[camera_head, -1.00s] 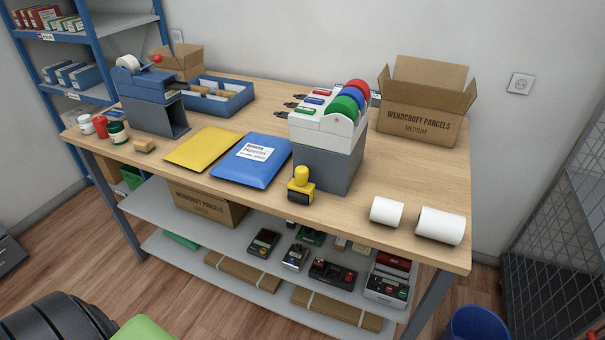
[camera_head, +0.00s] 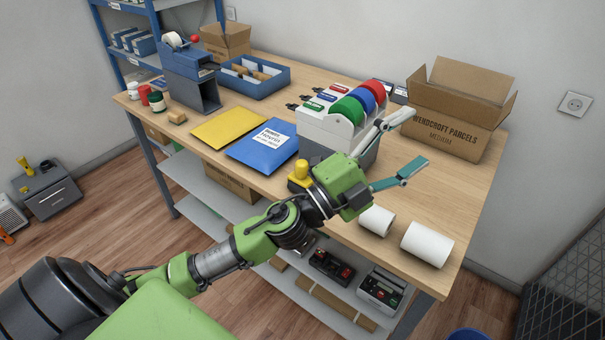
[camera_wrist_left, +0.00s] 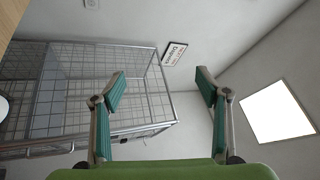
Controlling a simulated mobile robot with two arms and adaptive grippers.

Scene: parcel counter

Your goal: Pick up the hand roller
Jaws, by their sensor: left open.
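A small yellow and black tool with a round knob (camera_head: 300,171), which looks like the hand roller, stands upright near the table's front edge. My left forearm and wrist partly cover it. My left gripper (camera_head: 415,140) is open and empty above the table, to the right of the tool and beside the tape dispenser. In the left wrist view the open jaws (camera_wrist_left: 161,73) face the wall, with nothing between them, and the tool is not seen. My right gripper is not in view.
The white tape dispenser (camera_head: 318,133) with coloured rolls stands behind the tool. A blue parcel (camera_head: 255,155) lies to its left. Two white paper rolls (camera_head: 428,245) lie at the front right. An open carton (camera_head: 445,130) stands at the back right. A wire cage (camera_wrist_left: 75,95) stands off the table.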

